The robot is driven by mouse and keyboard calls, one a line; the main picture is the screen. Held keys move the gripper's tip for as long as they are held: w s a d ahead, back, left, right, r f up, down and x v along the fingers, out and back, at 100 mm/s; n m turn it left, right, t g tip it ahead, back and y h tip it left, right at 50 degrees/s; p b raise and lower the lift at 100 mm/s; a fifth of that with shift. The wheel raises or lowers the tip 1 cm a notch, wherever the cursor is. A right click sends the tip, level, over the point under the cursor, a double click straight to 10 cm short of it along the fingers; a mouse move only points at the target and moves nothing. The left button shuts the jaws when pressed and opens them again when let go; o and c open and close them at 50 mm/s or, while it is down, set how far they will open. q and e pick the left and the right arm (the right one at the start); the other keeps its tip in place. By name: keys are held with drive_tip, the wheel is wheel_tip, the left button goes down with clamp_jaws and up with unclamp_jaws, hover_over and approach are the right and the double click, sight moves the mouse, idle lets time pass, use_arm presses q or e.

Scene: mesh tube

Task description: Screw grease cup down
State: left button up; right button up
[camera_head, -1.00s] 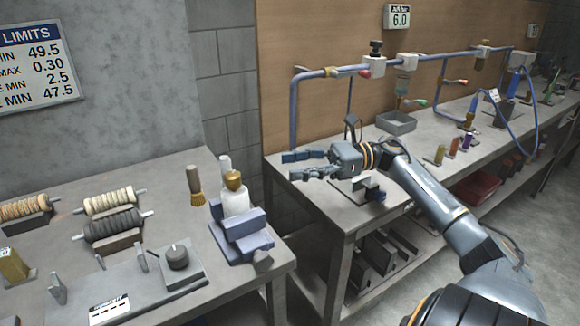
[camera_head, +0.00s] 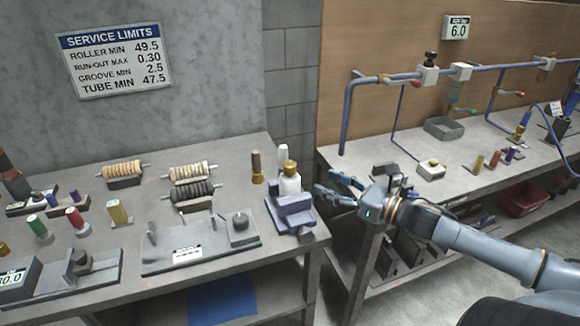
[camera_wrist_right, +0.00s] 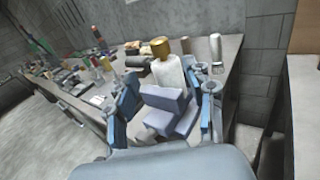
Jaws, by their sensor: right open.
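A grey-blue vise (camera_head: 292,213) stands at the right end of the left bench. It holds an upright whitish body (camera_head: 290,186) with a brass cap (camera_head: 291,167) on top, which looks like the grease cup. My right gripper (camera_head: 338,188) is open and empty, to the right of the vise, with its fingers pointing left toward it. In the right wrist view the vise (camera_wrist_right: 170,108), the white body (camera_wrist_right: 168,72) and the brass cap (camera_wrist_right: 160,47) show between and beyond the two spread blue fingers. Nothing is between the fingertips. My left gripper is not in view.
The right bench (camera_head: 335,160) carries blue piping (camera_head: 390,78) and a grey tray (camera_head: 444,127). A gap separates the benches.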

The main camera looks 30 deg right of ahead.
sight(295, 169)
drive_tip(key=x, duration=0.4)
drive_tip(key=shift+w+a+r, duration=0.15)
drive_tip(key=shift+w, duration=0.2)
drive_tip(key=shift+x, duration=2.3)
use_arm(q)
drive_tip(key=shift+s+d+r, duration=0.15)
use_arm(e)
drive_tip(key=shift+x, duration=1.4)
clamp_jaws()
